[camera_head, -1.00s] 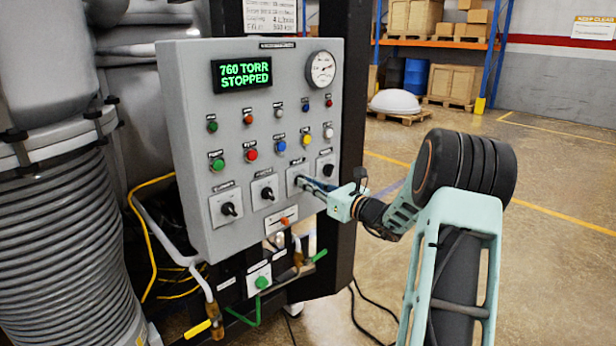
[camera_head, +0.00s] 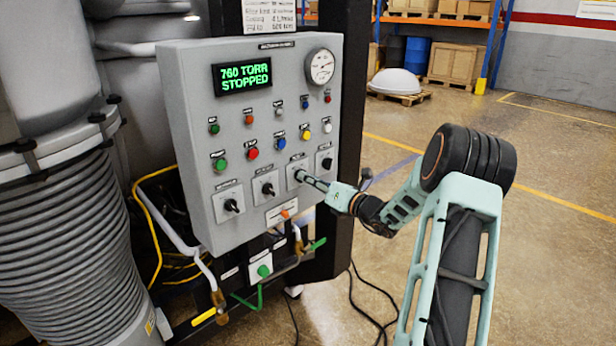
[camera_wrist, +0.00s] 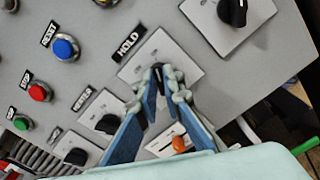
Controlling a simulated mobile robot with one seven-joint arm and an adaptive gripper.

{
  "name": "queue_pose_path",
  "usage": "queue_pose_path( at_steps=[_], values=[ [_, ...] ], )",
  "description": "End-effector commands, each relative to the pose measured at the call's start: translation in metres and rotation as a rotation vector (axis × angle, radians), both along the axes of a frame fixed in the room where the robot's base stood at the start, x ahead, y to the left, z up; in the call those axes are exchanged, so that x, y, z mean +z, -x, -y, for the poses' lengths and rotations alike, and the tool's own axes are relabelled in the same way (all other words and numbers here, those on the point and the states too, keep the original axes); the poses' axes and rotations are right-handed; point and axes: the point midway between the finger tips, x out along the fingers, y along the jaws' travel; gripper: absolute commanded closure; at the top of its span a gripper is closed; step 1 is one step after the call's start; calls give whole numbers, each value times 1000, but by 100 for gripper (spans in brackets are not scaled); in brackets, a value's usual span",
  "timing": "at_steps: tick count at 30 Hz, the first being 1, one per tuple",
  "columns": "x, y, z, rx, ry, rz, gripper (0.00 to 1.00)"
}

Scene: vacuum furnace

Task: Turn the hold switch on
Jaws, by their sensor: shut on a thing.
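The hold switch is a black knob (camera_wrist: 158,72) on a pale square plate (camera_wrist: 140,66) under the HOLD label (camera_wrist: 128,43). In the head view, its plate (camera_head: 293,167) is third from the left in the bottom row of the grey panel. My gripper (camera_wrist: 160,78) is at the knob, with its blue-padded fingers on either side of it. It is shut on the knob, which the fingertips mostly hide, so its exact angle cannot be told. In the head view, my gripper (camera_head: 300,175) reaches the switch from the right.
Other black knobs (camera_head: 231,205), (camera_head: 267,188) and (camera_head: 326,163) flank the switch. Coloured buttons (camera_head: 281,143) sit above, and an orange-tipped control (camera_head: 285,213) below. The display (camera_head: 242,77) reads 760 TORR STOPPED. The floor (camera_head: 560,170) at right is open.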

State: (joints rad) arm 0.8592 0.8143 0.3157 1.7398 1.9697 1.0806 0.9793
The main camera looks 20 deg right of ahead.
Motion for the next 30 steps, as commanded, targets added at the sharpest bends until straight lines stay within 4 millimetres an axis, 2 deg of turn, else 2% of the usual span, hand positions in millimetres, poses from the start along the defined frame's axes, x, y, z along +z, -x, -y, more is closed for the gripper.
queue_pose_path(
  at_steps=[10,11,15,25,30],
  values=[
    [-1,0,0,0,-4,-3,100],
    [-1,0,0,0,-4,-3,90],
    [-1,0,0,0,-3,-3,75],
    [0,3,1,-1,-3,-2,75],
    [0,24,10,-3,-1,-2,75]
  ],
)
